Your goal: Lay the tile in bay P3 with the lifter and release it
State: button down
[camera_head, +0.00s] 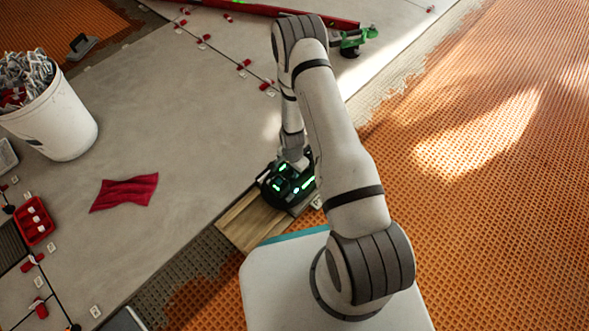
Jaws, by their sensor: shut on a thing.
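My gripper (293,160) is at the lower end of my arm, pointing down near the middle of the view. It is shut on the lifter (284,190), a black device with bright green lights. The jaws themselves are mostly hidden. The lifter is low, over the end of a tan, wood-like piece (245,222); I cannot tell whether it touches that piece or whether that is the tile. No label for bay P3 is readable, and my arm hides the floor just right of the lifter.
Grey tiles (190,110) with red clips cover the left. Orange matting (480,210) lies at right. A white bucket (62,125), red cloth (125,192), red tray (36,222) and trowel (81,45) rest at left. A long red bar (250,10) lies at the back.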

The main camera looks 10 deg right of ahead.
jog(key=shift+r, duration=0.1)
jog(key=c, duration=1.2)
grip_release()
jog(key=shift+o, duration=0.2)
jog(key=shift+r+p, duration=1.8)
jog(key=shift+r, duration=2.05)
